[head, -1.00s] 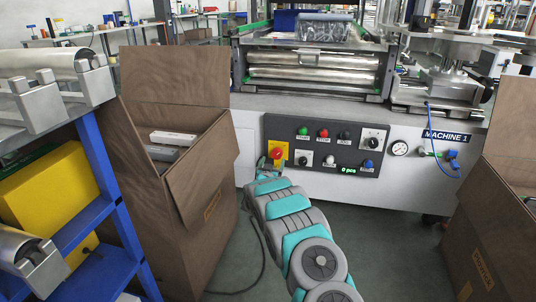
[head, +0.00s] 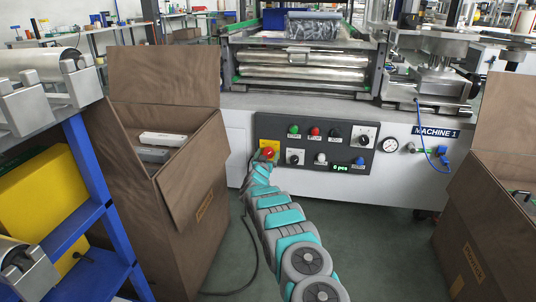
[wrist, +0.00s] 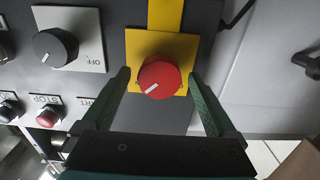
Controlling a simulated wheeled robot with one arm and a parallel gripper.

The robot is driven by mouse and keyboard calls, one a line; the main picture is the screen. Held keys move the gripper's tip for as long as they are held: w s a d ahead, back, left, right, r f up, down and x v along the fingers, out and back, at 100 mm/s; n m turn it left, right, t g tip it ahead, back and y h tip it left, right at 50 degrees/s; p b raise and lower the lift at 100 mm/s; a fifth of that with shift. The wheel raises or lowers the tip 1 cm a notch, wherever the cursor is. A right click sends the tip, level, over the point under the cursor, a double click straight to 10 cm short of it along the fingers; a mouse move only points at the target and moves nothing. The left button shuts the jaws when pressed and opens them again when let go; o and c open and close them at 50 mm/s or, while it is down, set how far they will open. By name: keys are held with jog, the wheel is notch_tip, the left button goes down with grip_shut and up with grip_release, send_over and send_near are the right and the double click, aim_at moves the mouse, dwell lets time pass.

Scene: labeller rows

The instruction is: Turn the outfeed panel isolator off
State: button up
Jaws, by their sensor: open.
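A red rotary knob on a yellow plate, of the isolator kind, sits at the left end of the dark control panel (head: 314,132) in the head view. The red knob (wrist: 159,78) has a white pointer mark and shows close up in the wrist view, on its yellow plate (wrist: 137,43). My gripper (wrist: 158,80) is open, with one green finger on each side of the knob. I cannot tell whether the fingers touch it. In the head view my gripper (head: 262,165) is small and partly covers the plate's lower edge.
A black knob (wrist: 55,47) on a grey plate marked OFF and several push buttons share the panel. An open cardboard box (head: 165,190) stands left of my arm, another box (head: 490,240) at the right. A MACHINE 1 sign (head: 436,132) is on the machine front.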

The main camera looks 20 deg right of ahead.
jog(key=shift+w+d+r, duration=0.1)
jog(key=shift+w+d, duration=0.2)
jog(key=shift+w, duration=0.1)
jog(key=c, duration=1.4)
